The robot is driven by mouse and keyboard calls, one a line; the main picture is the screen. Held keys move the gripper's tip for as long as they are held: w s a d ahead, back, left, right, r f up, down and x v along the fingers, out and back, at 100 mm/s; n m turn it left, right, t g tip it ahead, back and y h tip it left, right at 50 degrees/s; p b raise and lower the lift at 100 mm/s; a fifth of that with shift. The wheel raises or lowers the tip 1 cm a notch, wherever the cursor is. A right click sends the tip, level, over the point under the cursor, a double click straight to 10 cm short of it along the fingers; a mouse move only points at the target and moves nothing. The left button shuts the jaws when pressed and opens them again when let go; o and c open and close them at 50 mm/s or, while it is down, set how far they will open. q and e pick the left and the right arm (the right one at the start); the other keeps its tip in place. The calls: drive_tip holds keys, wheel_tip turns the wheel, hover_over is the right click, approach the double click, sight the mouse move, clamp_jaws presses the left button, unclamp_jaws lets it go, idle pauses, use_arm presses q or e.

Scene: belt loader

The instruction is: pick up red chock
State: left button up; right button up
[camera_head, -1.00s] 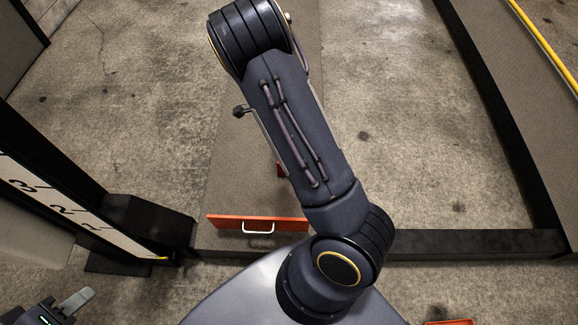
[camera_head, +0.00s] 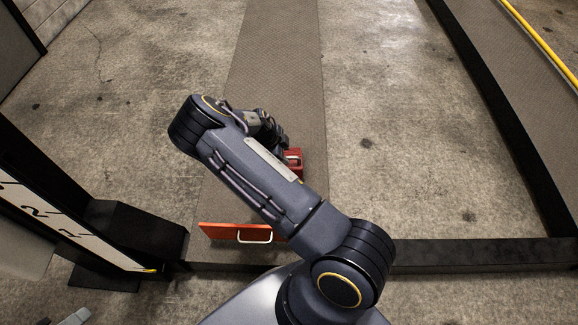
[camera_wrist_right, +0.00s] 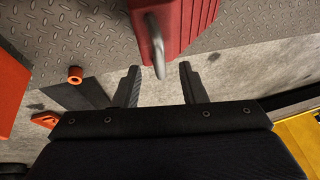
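The red chock (camera_head: 294,162) sits on the dark textured belt strip, partly hidden behind my right arm. In the right wrist view the red chock (camera_wrist_right: 188,22) fills the top middle, with its grey metal handle (camera_wrist_right: 157,48) pointing toward the gripper. My right gripper (camera_wrist_right: 160,72) is open, one finger on each side of the handle's near end in the picture. I cannot tell whether the handle is deep between the fingers, and no grip shows. In the head view the right gripper is mostly hidden by its arm beside the chock. A grey tip of my left gripper (camera_head: 75,317) shows at the bottom left.
An orange panel (camera_head: 220,231) with a white handle stands at the strip's near end. A black post with a numbered white scale (camera_head: 60,232) is at the left. A black-edged ramp (camera_head: 500,110) runs along the right. Concrete floor between is clear.

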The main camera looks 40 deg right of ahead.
drive_tip(key=shift+x, duration=1.25)
drive_tip(key=shift+r, duration=0.1)
clamp_jaws()
